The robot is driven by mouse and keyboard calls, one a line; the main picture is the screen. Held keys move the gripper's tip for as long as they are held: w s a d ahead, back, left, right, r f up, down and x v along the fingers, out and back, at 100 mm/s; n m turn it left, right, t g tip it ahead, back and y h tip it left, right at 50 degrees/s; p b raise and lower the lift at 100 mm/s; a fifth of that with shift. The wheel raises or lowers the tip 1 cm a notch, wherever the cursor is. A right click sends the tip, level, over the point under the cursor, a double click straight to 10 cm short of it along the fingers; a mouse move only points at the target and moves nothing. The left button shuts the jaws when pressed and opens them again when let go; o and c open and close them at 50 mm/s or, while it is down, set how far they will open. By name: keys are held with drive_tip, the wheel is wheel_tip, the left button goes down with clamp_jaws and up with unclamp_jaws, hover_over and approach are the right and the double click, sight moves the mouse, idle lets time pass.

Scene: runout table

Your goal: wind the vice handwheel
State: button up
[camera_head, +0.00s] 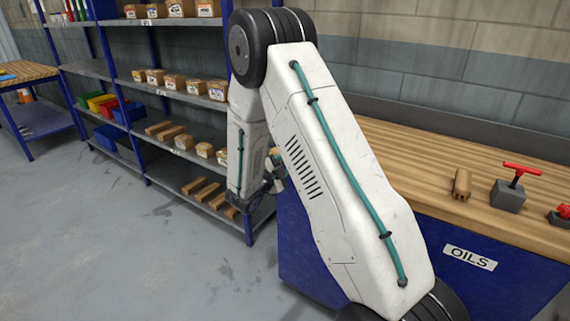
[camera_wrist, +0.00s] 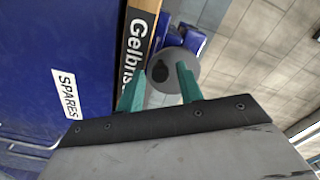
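In the wrist view a grey round disc (camera_wrist: 170,56) with a dark round knob or hole near its left side lies between and beyond my fingertips. It looks like the handwheel, but the vice body is not clear. My gripper (camera_wrist: 159,69) is open, with its two teal fingers apart and pointing at the disc. The right finger overlaps the disc in the picture; I cannot tell whether it touches. In the head view my arm hides the handwheel and most of my gripper.
A wooden bench (camera_head: 420,150) with a blue OILS front stands at right. Shelves (camera_head: 95,68) with boxes stand behind. A blue SPARES panel (camera_wrist: 50,50) is beside my gripper. Open floor lies left.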

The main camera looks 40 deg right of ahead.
drive_tip(key=m, duration=1.8)
drive_tip(key=shift+m, duration=0.3)
clamp_jaws()
drive_tip(key=shift+s+d+f+n, duration=0.1)
drive_tip(key=shift+s+n, duration=0.1)
drive_tip(key=shift+n, duration=0.65)
drive_tip(key=shift+s+d+n, duration=0.1)
drive_tip(key=shift+s+n, duration=0.1)
drive_tip(key=shift+n, duration=0.65)
drive_tip(key=n, duration=0.1)
drive_tip(key=s+n, duration=0.1)
drive_tip(key=n, duration=0.1)
drive_tip(key=shift+d+n, duration=0.15)
drive_tip(key=shift+n, duration=0.15)
